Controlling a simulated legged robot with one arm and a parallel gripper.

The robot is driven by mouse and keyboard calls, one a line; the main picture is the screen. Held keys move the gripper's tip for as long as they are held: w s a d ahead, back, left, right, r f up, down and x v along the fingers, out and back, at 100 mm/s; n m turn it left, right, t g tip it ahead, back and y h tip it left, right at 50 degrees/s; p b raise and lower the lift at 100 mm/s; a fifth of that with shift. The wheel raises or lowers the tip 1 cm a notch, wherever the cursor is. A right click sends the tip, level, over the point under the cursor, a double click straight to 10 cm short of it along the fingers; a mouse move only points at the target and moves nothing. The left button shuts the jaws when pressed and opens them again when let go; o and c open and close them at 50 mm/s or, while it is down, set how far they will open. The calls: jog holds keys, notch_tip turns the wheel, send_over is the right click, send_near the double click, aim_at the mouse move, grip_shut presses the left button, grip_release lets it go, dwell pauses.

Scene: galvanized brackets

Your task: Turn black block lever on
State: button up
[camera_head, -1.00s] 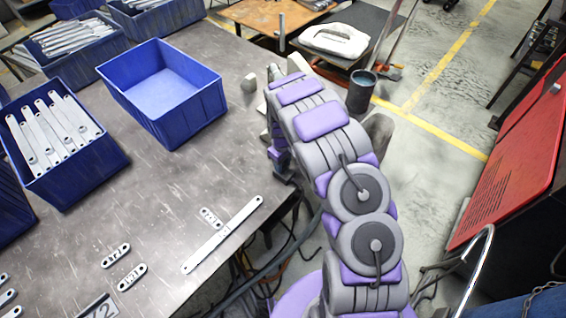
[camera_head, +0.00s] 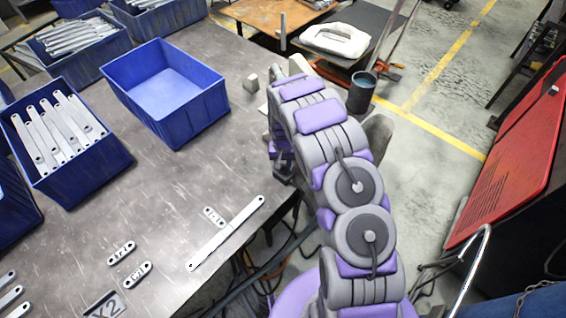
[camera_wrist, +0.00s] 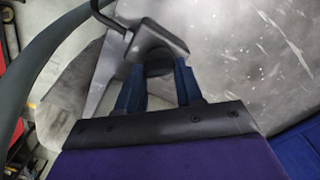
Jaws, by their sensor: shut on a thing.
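In the wrist view, the black block (camera_wrist: 163,40) sits near the table edge at the upper middle. A thin dark bent rod runs from its left side up to the top of the frame. A dark rounded part (camera_wrist: 154,66) sticks out of the block toward me; I take it for the lever. My gripper (camera_wrist: 157,72) has its two blue fingers on either side of this part and is shut on it. The fingertips reach the block's lower face. In the head view, my arm hides the gripper and most of the block at the table's right edge.
The grey table (camera_head: 190,185) carries an empty blue bin (camera_head: 125,92), a blue bin of brackets (camera_head: 95,175) and several loose brackets. One long bracket (camera_head: 228,232) lies near the right edge. Cables hang beside that edge. A red cabinet (camera_head: 520,150) stands right, with open floor between.

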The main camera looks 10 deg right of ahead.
jog(key=m, duration=0.4)
jog(key=shift+m, duration=2.1)
jog(key=shift+w, duration=0.1)
jog(key=o, duration=1.1)
jog(key=shift+c, duration=0.2)
jog(key=shift+r, duration=0.15)
notch_tip(320, 180, up, 17)
jog(key=p, duration=0.2)
jog(key=shift+p, duration=0.3)
jog(key=shift+r, duration=0.1)
